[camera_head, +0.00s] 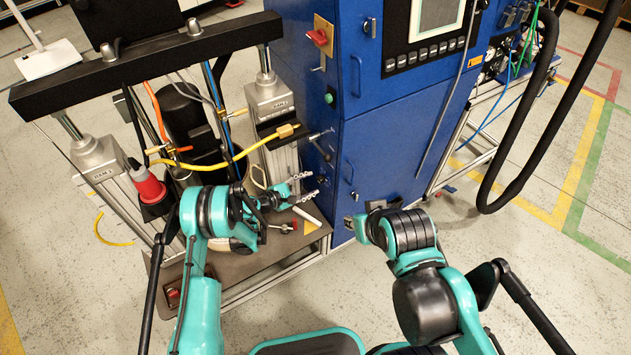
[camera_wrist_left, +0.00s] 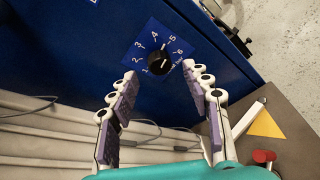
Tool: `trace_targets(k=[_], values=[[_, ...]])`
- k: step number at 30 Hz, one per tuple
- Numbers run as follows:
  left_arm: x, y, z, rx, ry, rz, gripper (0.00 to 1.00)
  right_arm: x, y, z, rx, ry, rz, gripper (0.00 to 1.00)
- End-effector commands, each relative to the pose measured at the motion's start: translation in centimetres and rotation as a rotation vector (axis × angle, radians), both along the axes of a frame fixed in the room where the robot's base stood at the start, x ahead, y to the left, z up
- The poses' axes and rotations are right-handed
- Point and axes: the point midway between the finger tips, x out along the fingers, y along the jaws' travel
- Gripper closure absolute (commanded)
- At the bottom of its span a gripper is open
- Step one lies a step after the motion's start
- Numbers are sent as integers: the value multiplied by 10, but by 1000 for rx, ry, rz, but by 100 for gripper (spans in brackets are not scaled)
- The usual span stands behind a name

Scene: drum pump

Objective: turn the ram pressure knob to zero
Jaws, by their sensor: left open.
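The ram pressure knob (camera_wrist_left: 158,62) is a round black knob on a blue dial plate with white numbers up to 6, on the blue cabinet's side panel. In the head view my left gripper (camera_head: 312,185) points at the cabinet's lower side. My right gripper (camera_head: 355,223) is small and partly hidden by its own arm, in front of the cabinet.
The blue cabinet (camera_head: 395,140) stands behind both grippers. The drum press with its silver columns (camera_head: 103,160) and black crossbar (camera_head: 150,62) stands at left. A red button (camera_wrist_left: 263,156) and a yellow triangle (camera_wrist_left: 265,124) are on the base plate below the dial.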

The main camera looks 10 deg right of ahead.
Motion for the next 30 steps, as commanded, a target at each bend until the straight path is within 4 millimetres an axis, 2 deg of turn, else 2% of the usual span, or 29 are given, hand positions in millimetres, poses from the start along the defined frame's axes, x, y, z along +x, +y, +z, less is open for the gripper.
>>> trace_targets(k=[1,6,17,19,23,30], values=[[3,-9,-6,-1,1,-3,51,0,0,-6,0,0,0,70],[14,-26,-11,0,0,-1,51,0,0,-12,0,0,0,70],[18,-32,-11,-1,0,2,51,0,0,-13,0,0,0,70],[18,-32,-11,-1,0,2,64,0,0,-13,0,0,0,70],[18,-32,-11,-1,0,1,99,0,0,-13,0,0,0,70],[18,-32,-11,-17,44,-1,100,0,0,-13,0,0,0,70]])
